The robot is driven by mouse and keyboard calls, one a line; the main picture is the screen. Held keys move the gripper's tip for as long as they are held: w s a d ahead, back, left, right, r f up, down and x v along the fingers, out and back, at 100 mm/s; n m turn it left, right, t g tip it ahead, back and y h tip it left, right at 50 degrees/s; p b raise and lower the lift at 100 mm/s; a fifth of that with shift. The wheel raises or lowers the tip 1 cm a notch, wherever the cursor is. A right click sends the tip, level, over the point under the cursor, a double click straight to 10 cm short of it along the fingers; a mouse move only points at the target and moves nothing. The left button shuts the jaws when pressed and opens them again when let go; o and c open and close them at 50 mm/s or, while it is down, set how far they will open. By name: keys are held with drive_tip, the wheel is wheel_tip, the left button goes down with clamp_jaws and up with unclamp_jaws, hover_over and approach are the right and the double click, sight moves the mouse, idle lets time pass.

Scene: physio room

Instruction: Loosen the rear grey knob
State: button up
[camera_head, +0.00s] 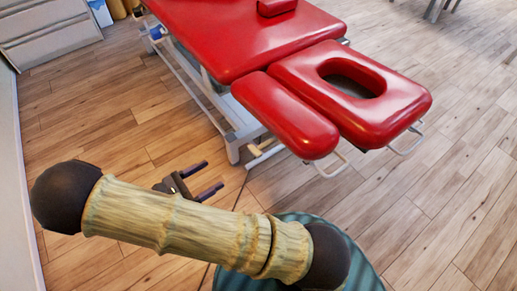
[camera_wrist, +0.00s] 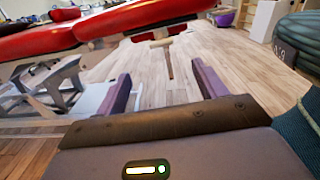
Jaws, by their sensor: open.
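The red treatment table (camera_head: 240,40) stands on a pale metal frame, with a face-hole headrest (camera_head: 400,103) and a padded armrest (camera_head: 290,115) at its near end. I cannot pick out a grey knob for certain in either view. A tan handle (camera_head: 262,150) sticks out low under the armrest. A tan T-shaped handle (camera_wrist: 167,58) shows between my fingers in the wrist view, beyond their tips. My gripper (camera_head: 213,175) is open and empty, left of the armrest and short of the frame. Its two fingers also show in the wrist view (camera_wrist: 160,72).
White drawers (camera_head: 50,35) stand at the back left beside a wall. Metal loops (camera_head: 405,142) jut from the headrest and armrest. The table's pale frame (camera_wrist: 60,90) is close on the left of the wrist view. Wooden floor is clear to the right (camera_head: 460,170).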

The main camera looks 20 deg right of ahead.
sight(252, 151)
drive_tip(key=shift+d, duration=0.1)
drive_tip(key=b+x, duration=0.3)
drive_tip(key=x, duration=1.4)
drive_tip(key=shift+w+d+b, duration=0.1)
drive_tip(key=shift+d+b, duration=0.05)
drive_tip(key=shift+b, duration=0.25)
drive_tip(key=c, duration=1)
